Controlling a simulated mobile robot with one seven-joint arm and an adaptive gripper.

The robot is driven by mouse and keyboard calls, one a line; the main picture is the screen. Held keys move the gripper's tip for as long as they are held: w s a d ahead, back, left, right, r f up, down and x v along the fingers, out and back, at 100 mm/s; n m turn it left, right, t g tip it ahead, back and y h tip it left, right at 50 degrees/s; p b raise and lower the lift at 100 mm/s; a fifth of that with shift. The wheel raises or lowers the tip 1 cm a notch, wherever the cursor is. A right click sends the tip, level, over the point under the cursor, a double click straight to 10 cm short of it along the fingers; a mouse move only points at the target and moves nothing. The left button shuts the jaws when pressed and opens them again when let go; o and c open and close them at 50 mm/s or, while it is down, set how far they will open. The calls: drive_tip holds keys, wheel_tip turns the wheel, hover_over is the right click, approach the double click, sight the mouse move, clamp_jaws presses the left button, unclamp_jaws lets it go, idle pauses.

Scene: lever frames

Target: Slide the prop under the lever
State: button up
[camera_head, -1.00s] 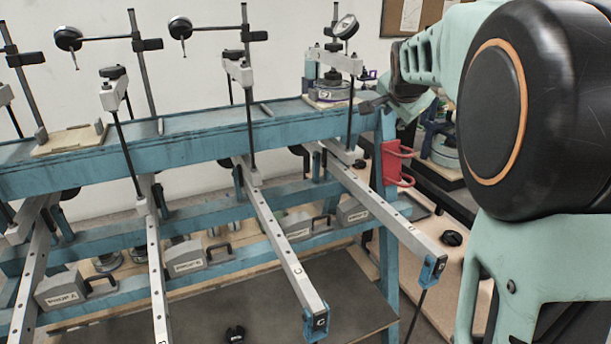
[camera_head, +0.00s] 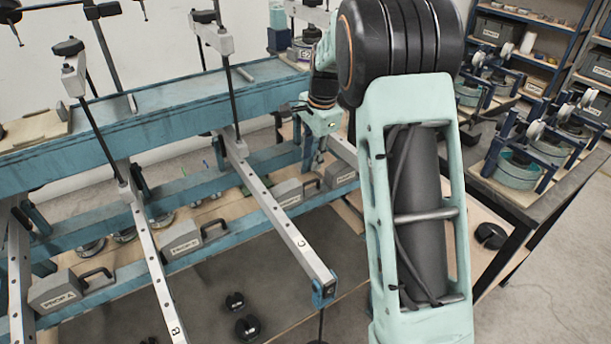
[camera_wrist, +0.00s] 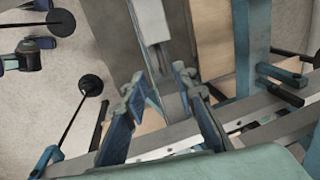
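Several grey props with black handles sit on the lower shelf of the blue frame: one (camera_head: 57,290) at the left, one (camera_head: 180,241) at the middle, one (camera_head: 290,190) further right and another (camera_head: 341,174) beside my arm. Long grey levers slope toward the viewer: one marked B (camera_head: 152,262), one marked C (camera_head: 272,210), and one (camera_head: 343,150) mostly hidden behind my arm.
The blue frame's upper beam (camera_head: 150,120) runs across the left.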

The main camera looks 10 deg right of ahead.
sight(308, 184)
drive_tip(key=f, duration=0.3)
drive_tip(key=w+f, duration=0.1)
drive_tip(key=f, duration=0.5)
drive_tip(key=shift+w+a, duration=0.35)
drive_tip(key=shift+c, duration=0.3)
clamp_jaws()
